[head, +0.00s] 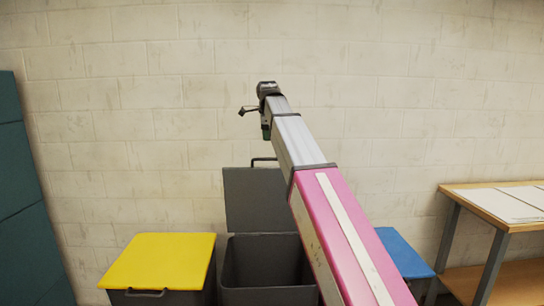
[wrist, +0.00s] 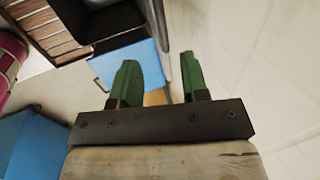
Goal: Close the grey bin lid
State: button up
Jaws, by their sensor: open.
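The grey bin (head: 266,262) stands against the wall in the head view, below my arm. Its grey lid (head: 252,200) is open and stands up at the back of the bin, with a handle (head: 264,160) on its top edge. My arm hides part of the lid and of the bin's right side. My gripper (head: 266,132) is above the raised lid, small in the head view, with green fingers. In the wrist view my gripper (wrist: 160,82) is open, with nothing seen between its fingers.
A bin with a closed yellow lid (head: 160,262) stands left of the grey bin. A blue lid (head: 402,252) is at the right, partly behind my arm. A wooden table (head: 500,225) stands far right, a dark teal panel (head: 25,200) far left. The block wall (head: 140,120) is behind.

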aim_at(267, 159)
jog(key=x, duration=1)
jog(key=shift+w+f, duration=0.15)
jog(key=shift+f, duration=0.2)
grip_shut()
